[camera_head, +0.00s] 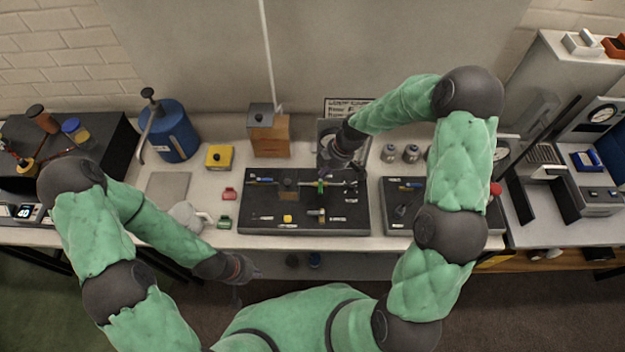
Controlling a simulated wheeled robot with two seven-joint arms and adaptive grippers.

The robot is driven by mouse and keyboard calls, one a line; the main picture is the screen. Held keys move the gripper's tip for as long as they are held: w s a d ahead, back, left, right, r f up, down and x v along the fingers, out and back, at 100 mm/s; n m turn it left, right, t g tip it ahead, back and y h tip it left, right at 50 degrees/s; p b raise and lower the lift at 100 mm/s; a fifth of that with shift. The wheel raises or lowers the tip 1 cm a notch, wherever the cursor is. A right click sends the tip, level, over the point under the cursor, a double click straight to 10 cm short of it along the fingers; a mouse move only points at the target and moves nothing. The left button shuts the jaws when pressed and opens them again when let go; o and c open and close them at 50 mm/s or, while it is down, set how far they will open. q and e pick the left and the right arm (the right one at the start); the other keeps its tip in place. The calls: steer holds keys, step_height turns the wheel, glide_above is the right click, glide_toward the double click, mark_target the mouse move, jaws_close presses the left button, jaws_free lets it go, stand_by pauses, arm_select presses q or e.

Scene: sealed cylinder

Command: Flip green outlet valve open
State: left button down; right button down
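A small green part, which looks like the green outlet valve (320,187), stands on the dark board (262,219) in the middle of the bench. It sits along a thin horizontal line of fittings. My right gripper (328,162) reaches down just behind and above the green part, near the board's back edge. Its fingers are dark and small, so I cannot tell whether they are open or touch anything. My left gripper (238,290) hangs low in front of the bench edge, away from the board. Its finger opening is unclear.
A blue tank (174,133), a yellow box (219,157) and a wooden block (270,137) stand behind and left of the board. Red (229,193) and green (225,222) clips lie at its left. A second dark board (404,222) lies right, partly behind my arm.

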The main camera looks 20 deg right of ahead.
mark_target(320, 186)
steer(key=p+x, duration=0.1)
steer(key=x, duration=0.8)
steer(key=shift+a+f, duration=0.1)
steer(key=shift+f, duration=0.15)
steer(key=shift+w+f, duration=0.15)
steer(key=shift+f, duration=0.15)
steer(key=shift+n+b, duration=0.4)
steer(key=shift+b, duration=0.35)
